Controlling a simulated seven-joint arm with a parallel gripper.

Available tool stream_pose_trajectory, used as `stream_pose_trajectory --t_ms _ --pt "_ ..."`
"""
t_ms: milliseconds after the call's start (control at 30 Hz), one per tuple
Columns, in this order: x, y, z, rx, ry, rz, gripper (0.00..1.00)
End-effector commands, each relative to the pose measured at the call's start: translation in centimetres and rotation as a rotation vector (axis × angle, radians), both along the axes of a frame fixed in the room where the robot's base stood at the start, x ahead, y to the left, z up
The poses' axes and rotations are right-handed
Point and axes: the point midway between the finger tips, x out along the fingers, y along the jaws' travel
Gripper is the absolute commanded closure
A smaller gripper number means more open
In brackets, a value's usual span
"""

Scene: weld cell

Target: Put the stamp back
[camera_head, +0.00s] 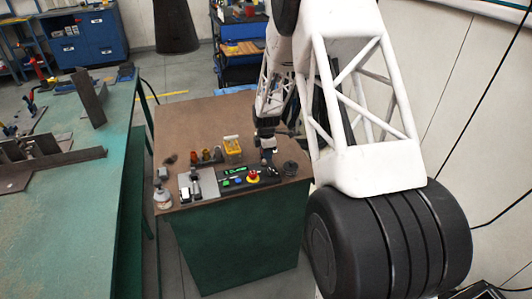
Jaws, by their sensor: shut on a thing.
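My gripper (268,155) is at the end of my white lattice arm, low over the right part of the brown-topped cabinet (200,115). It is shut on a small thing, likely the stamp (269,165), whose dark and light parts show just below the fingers. The stamp is too small and partly covered to make out its shape or whether it touches anything. It is behind and right of a black control panel (238,182) with a green display and a red button on yellow. A dark round item (291,168), perhaps the stamp's place, lies just to the right.
A grey plate (207,189) with small blocks lies left of the panel. A yellow box (232,145) and several amber and red pieces (206,156) stand behind. A small pale jar (162,199) is near the left edge. The cabinet top's back left is clear. A green workbench (70,220) stands left.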

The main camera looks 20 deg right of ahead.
Motion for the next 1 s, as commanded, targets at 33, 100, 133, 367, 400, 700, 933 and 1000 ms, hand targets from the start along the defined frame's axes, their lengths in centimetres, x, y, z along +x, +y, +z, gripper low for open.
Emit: stream_pose_trajectory --t_ms 33,100,133,367,400,700,933,1000 --pt "0.0 0.0 -0.1 0.0 0.0 0.0 0.86" --pt "0.0 0.0 -0.1 0.0 0.0 0.0 0.6" --pt "0.0 0.0 -0.1 0.0 0.0 0.0 0.6" --pt "0.0 0.0 -0.1 0.0 0.0 0.0 0.6" --pt "0.0 0.0 0.0 0.0 0.0 0.0 0.6" --pt "0.0 0.0 1.5 0.0 -0.001 0.0 0.6" --pt "0.0 0.0 4.6 0.0 -0.002 0.0 0.6" --pt "0.0 0.0 5.7 0.0 -0.001 0.0 0.6"
